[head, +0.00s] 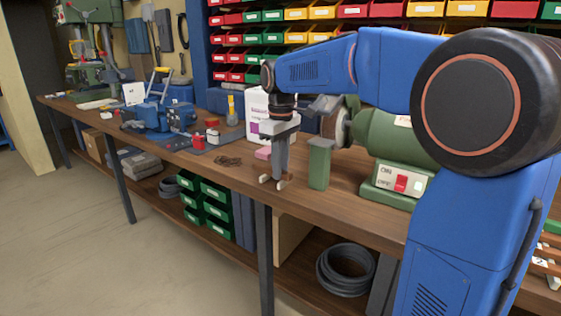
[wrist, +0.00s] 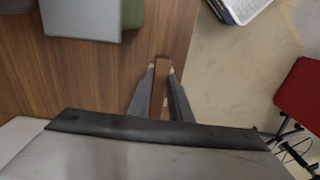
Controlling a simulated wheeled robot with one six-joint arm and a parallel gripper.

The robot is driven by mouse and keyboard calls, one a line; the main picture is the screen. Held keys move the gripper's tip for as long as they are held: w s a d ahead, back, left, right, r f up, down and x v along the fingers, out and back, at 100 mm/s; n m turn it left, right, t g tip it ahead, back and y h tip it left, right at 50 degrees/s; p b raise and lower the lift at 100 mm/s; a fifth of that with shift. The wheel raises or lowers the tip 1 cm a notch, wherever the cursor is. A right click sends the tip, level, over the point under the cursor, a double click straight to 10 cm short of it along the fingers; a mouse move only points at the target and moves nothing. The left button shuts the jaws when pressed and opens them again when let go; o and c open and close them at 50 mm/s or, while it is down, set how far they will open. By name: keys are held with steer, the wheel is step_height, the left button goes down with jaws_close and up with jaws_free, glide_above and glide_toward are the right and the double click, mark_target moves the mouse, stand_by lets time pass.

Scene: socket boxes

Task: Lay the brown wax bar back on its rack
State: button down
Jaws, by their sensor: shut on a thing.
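My gripper (head: 278,184) points down over the front part of the wooden workbench, left of the green bench grinder. In the wrist view my gripper (wrist: 161,72) is shut on a narrow brown bar (wrist: 160,88), which sits between the two fingers. In the head view the bar is mostly hidden by the fingers. Whether the bar touches the bench top cannot be told. At the right edge of the head view, partly cut off, are brown strips with white numbered labels (head: 541,262); I cannot tell if this is the rack.
The green grinder (head: 400,140) and a green upright block (head: 319,163) stand right of my gripper. A red chair (wrist: 302,92) stands off the bench. The bench's front edge is close.

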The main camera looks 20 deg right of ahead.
steer(key=shift+f, duration=0.3)
steer(key=c, duration=1.5)
jaws_free()
steer(key=shift+c, duration=0.2)
steer(key=shift+r, duration=0.15)
step_height(320, 180, up, 17)
steer(key=shift+s, duration=0.1)
